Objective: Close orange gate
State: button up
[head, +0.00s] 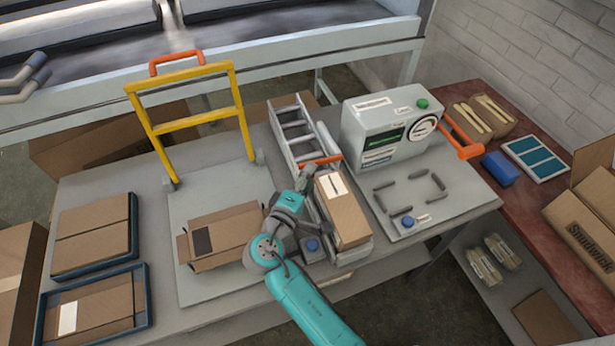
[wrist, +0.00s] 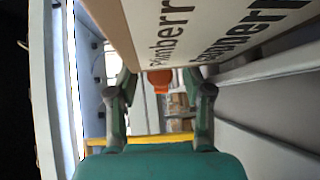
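An orange bar (head: 320,161), which looks like the orange gate, lies across the narrow roller lane at the table's middle, just beyond a cardboard box (head: 346,215). My gripper (head: 308,172) is low over the lane's left side, beside the box and just short of the orange bar. In the wrist view my gripper (wrist: 159,80) has its two fingers apart with nothing held between them. An orange piece (wrist: 159,78) shows ahead, between the fingertips; contact cannot be told. The box (wrist: 222,28) with dark lettering fills the top of that view. My arm hides part of the lane.
The rollers (head: 294,130) continue beyond the orange bar. A grey machine (head: 388,125) with an orange handle (head: 463,148) stands right. A yellow frame (head: 195,120) with an orange top handle stands left, behind an open carton (head: 222,237). Blue trays (head: 132,235) hold boxes at far left.

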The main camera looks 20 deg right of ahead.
jog(key=v, duration=1.2)
